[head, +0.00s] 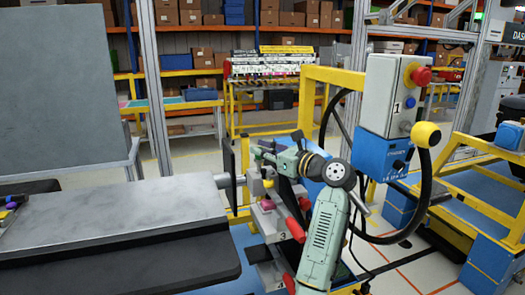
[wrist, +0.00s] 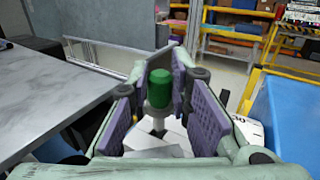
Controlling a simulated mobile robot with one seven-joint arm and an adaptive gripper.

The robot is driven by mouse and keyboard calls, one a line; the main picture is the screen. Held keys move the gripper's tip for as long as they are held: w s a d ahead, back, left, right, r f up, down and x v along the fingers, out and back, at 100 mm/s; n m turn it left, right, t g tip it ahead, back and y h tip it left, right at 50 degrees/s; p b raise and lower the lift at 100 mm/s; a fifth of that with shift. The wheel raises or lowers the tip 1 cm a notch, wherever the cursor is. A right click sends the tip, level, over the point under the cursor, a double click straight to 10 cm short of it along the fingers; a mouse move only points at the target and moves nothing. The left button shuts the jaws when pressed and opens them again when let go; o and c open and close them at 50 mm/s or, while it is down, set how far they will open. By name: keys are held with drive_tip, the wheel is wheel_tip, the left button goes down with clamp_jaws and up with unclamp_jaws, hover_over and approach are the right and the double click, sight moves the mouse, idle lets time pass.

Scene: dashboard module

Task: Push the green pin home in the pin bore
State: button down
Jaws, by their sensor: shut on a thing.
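The green pin (wrist: 160,88) has a green cylindrical head and stands upright between the purple finger pads of my gripper (wrist: 165,95) in the wrist view. My gripper is shut on it. A thin grey metal length shows below the green head, above or entering a pale part (wrist: 158,148); I cannot tell which. The pin bore itself is not visible. In the head view my gripper (head: 267,150) is over the fixture with red-handled clamps (head: 272,215), beside the grey table; the pin cannot be made out there.
A grey-topped table (head: 120,215) lies left of the fixture, with an upright grey panel (head: 65,80) behind. A control box with a red button (head: 390,95) and a blue box (head: 383,157) stand close right of my arm. A black cable loops there. Shelves are far behind.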

sight(263, 161)
drive_tip(key=shift+f, duration=1.55)
drive_tip(key=c, duration=1.7)
unclamp_jaws()
drive_tip(key=o, duration=0.3)
drive_tip(key=shift+f, duration=0.15)
